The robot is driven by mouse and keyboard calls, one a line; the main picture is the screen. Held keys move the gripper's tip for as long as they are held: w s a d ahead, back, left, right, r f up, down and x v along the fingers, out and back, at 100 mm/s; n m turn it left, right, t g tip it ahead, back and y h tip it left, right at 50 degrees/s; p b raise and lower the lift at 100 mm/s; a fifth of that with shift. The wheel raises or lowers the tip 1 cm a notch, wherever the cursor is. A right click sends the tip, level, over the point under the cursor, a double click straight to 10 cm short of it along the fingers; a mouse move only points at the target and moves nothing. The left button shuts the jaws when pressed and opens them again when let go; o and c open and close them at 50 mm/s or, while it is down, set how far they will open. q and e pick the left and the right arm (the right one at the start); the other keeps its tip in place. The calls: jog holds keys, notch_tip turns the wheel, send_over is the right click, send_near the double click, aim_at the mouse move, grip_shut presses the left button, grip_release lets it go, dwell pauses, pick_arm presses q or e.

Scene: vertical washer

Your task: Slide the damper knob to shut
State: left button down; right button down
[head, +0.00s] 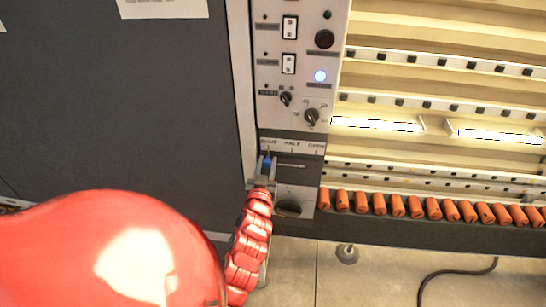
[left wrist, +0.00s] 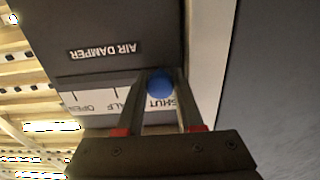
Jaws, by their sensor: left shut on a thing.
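The blue damper knob (head: 267,160) sits at the left end of its slot in the head view, by the SHUT label (head: 268,143). In the left wrist view the round blue knob (left wrist: 159,84) is between the two fingers of my left gripper (left wrist: 160,76), beside the SHUT lettering. My left gripper (head: 265,168) is shut on the knob; its fingers partly hide it. The HALF and OPEN marks (left wrist: 100,106) and the AIR DAMPER plate (left wrist: 104,50) show farther along the panel. My right gripper is in neither view.
A dark oval handle (head: 288,208) is just below the slot. Orange pieces (head: 398,206) line the lit bay at right. A dark flat surface (head: 120,110) fills the left.

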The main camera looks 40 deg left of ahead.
pick_arm(q)
jog(key=c, duration=0.5)
grip_release()
jog(key=shift+s+a, duration=0.1)
jog(key=shift+a, duration=0.1)
jog(key=shift+c, duration=0.2)
jog(key=shift+d, duration=0.1)
